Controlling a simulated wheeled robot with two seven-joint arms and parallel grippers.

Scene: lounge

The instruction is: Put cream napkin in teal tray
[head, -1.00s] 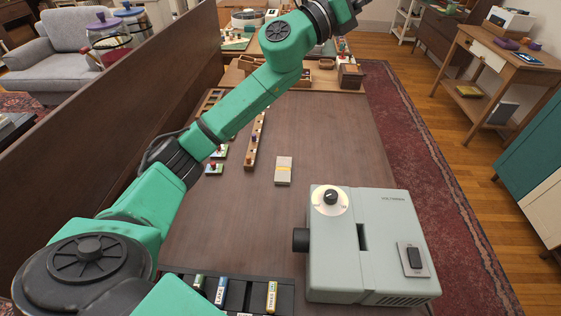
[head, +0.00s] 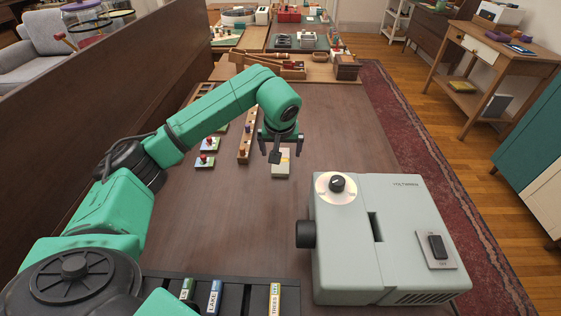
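My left gripper (head: 281,148) hangs fingers-down over the middle of the wooden table (head: 350,125). Below and behind the fingers lies a small pale, flat rectangular item (head: 281,170) with a yellowish band, partly covered by the gripper. I cannot tell whether it touches the fingers. I cannot make out a cream napkin or a teal tray for certain. My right gripper is not in view.
A grey-green projector-like machine (head: 385,235) stands at the front right. A black slotted rack (head: 245,297) with labelled pieces is at the front edge. A long wooden strip (head: 245,145) lies left of the gripper. A dark wooden partition (head: 110,110) borders the left.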

